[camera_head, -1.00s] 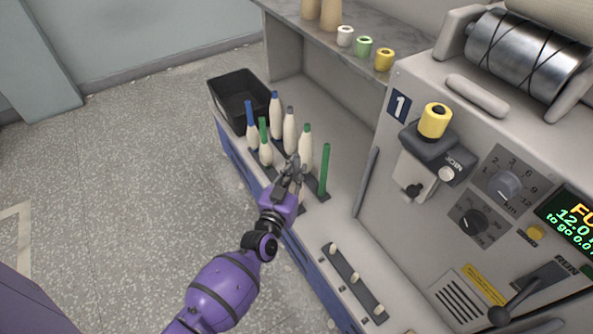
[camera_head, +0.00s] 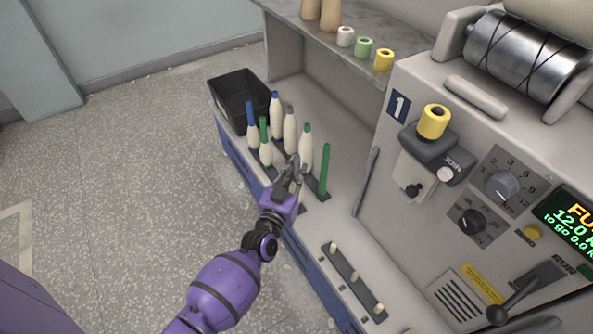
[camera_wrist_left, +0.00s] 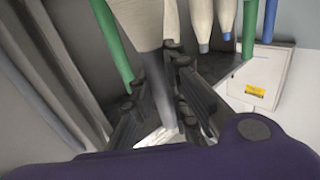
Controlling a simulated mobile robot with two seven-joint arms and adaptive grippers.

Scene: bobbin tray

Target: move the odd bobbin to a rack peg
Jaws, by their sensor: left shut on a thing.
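My left gripper (camera_head: 292,172) is at the near side of the bobbin tray, its fingers closed around a bobbin. In the left wrist view, the held bobbin (camera_wrist_left: 157,88) has a grey tube end between the fingers (camera_wrist_left: 160,105) and cream yarn beyond. In the head view the gripper mostly hides it. Behind stand a blue-topped bobbin (camera_head: 276,115), a grey-topped bobbin (camera_head: 290,132), a green-topped bobbin (camera_head: 305,148) and a bare green tube (camera_head: 324,170). At left are another blue one (camera_head: 252,132) and a green one (camera_head: 265,148). The peg rack (camera_head: 345,265) has several short pale pegs. My right gripper is not seen.
A black bin (camera_head: 240,97) stands behind the bobbins. A shelf (camera_head: 310,32) with small coloured spools is above. The machine panel (camera_head: 400,130) with knobs and a lever rises at right. The floor at left is clear.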

